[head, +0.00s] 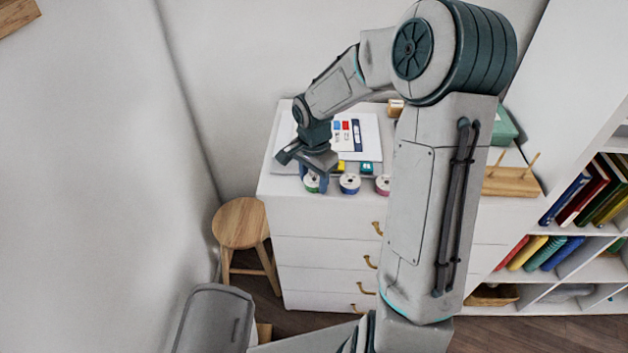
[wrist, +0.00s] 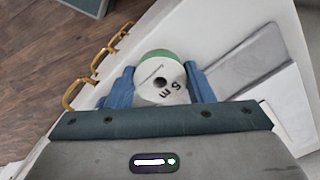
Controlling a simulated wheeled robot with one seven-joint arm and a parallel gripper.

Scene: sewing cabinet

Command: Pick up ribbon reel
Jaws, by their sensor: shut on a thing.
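The ribbon reel (wrist: 160,82) is a white round spool with a green band, a centre hole and dark lettering on its face. In the wrist view it sits between the two blue fingers of my gripper (wrist: 160,88), which are shut on it. In the head view the green-banded reel (head: 312,183) is at the front left edge of the white cabinet top, under my gripper (head: 315,178). I cannot tell whether it still touches the cabinet top.
A blue-banded reel (head: 349,184) and a pink-banded reel (head: 383,185) stand to the right along the front edge of the cabinet (head: 320,219). A printed sheet (head: 365,133) lies behind. A wooden stool (head: 240,223) stands left of the cabinet. A bookshelf (head: 575,240) is at the right.

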